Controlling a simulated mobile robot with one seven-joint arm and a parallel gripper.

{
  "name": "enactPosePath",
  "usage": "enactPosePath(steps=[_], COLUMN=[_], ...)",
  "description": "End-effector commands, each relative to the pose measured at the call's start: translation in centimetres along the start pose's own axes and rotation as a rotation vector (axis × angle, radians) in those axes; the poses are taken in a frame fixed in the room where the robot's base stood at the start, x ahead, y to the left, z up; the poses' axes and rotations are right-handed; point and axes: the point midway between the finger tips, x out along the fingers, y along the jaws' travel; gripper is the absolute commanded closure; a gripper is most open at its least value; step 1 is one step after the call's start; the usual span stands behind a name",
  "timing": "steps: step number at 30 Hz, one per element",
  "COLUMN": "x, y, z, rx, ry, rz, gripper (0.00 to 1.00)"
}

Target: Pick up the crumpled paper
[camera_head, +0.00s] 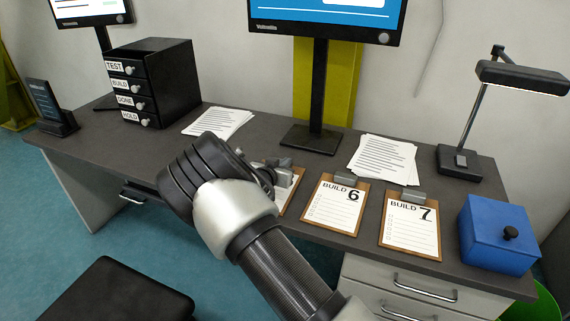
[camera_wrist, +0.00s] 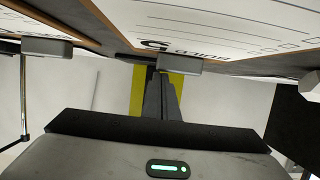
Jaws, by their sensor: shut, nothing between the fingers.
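I see no crumpled paper in either view. My gripper (camera_wrist: 160,130) shows in the wrist view as a wide dark bar and a grey body with a small green light. It is shut and empty. In the head view, my arm reaches over the desk's front and hides most of my gripper. The clipboard marked 5 (camera_wrist: 222,22) is close by in the wrist view. Part of the desk behind my arm is hidden.
Clipboards BUILD 6 (camera_head: 335,208) and BUILD 7 (camera_head: 411,225) lie on the desk (camera_head: 270,128). A blue box (camera_head: 497,235) and a lamp (camera_head: 460,160) stand right. A black drawer unit (camera_head: 155,85), paper stacks (camera_head: 382,157) and a monitor (camera_head: 325,20) are behind. A dark seat (camera_head: 115,292) is in front.

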Motion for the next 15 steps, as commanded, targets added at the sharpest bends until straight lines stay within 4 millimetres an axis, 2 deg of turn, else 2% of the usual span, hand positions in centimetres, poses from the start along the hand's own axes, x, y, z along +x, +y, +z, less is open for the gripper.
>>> enactPosePath(steps=[1,9,12,15], x=[-0.5,-5.9,-7.3,-7.9], y=[0.1,0.1,0.1,0.2], z=[1.2,3.1,3.8,4.1], rx=[-0.006,-0.008,-0.01,-0.01], ry=[-0.022,-0.028,-0.026,-0.026], rz=[0.0,0.0,-0.001,0.0], gripper=[1.0,1.0,1.0,1.0])
